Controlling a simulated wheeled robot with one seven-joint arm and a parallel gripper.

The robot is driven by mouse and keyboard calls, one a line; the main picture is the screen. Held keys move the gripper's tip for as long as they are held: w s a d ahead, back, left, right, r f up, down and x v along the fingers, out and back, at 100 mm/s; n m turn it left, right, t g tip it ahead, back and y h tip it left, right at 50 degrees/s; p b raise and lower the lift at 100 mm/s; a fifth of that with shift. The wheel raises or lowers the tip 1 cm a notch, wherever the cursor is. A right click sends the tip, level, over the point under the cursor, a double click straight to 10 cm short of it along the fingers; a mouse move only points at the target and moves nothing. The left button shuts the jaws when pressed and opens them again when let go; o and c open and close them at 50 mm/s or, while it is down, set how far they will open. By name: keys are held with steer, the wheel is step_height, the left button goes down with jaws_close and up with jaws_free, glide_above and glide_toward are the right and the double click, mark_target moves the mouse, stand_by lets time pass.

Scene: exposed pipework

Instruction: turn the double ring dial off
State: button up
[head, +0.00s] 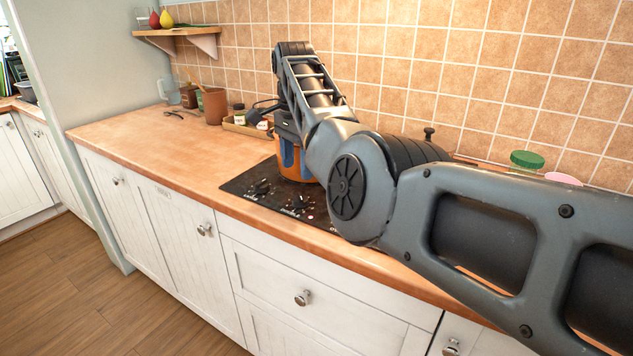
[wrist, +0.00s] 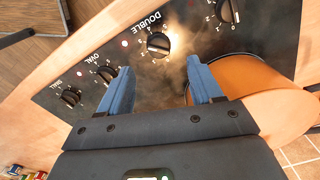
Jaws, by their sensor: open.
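The double ring dial (wrist: 158,44) is a black knob under the printed word DOUBLE on the black hob panel in the wrist view. A red light glows beside it. Its exact pointer setting is too small to read. My gripper (wrist: 160,72) is open, with its two blue fingers apart and nothing between them. The dial appears just beyond the fingertips, between their lines, and apart from them. In the head view my gripper (head: 295,160) points down over the hob (head: 243,186), in front of an orange pot (head: 284,170). I cannot single out the dial there.
The orange pot (wrist: 245,72) is close by the right finger. The wooden counter (head: 160,132) left of the hob is largely clear.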

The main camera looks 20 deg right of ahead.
mark_target(301, 195)
steer(key=shift+d+f, duration=0.25)
steer(key=shift+d, duration=0.05)
steer(key=shift+d+f, duration=0.1)
steer(key=shift+f, duration=3.5)
steer(key=shift+c, duration=0.5)
steer(key=c, duration=1)
steer(key=shift+o, duration=0.2)
